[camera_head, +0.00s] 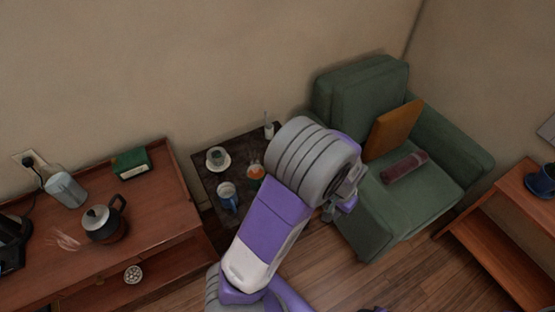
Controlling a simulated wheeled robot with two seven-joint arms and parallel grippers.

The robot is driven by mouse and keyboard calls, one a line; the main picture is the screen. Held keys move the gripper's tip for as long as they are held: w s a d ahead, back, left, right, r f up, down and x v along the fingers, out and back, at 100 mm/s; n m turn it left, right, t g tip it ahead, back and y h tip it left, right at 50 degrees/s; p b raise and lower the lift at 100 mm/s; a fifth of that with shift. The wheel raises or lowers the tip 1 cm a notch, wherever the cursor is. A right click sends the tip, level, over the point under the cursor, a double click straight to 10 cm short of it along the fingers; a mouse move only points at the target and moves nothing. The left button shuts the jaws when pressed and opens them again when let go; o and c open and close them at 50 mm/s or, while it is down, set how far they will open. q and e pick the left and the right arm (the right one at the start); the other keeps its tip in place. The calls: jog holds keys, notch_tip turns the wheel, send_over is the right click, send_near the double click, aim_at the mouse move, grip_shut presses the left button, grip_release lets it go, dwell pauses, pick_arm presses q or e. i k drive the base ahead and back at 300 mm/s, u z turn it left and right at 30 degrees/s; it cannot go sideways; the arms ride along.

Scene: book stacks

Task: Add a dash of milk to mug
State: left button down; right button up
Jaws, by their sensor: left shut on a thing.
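A blue mug (228,198) stands upright on the small dark side table (205,183). A dark blue mug (541,180) is on the wooden table at the right edge. My left arm crosses the middle of the view, and its gripper (343,203) is in front of the armchair, right of the side table. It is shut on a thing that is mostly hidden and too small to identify. No milk can be clearly made out. My right gripper is not in view.
A green cup on a saucer (217,159), an orange-topped item (256,172) and a slim white item (268,130) share the side table. A kettle (103,222) and glass jug (66,188) stand on the left cabinet (160,205). The green armchair (350,100) is close behind my gripper.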

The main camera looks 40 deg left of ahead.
aim_at(255, 182)
jog(key=u, duration=0.55)
jog(key=i, duration=0.95)
jog(key=u, duration=0.85)
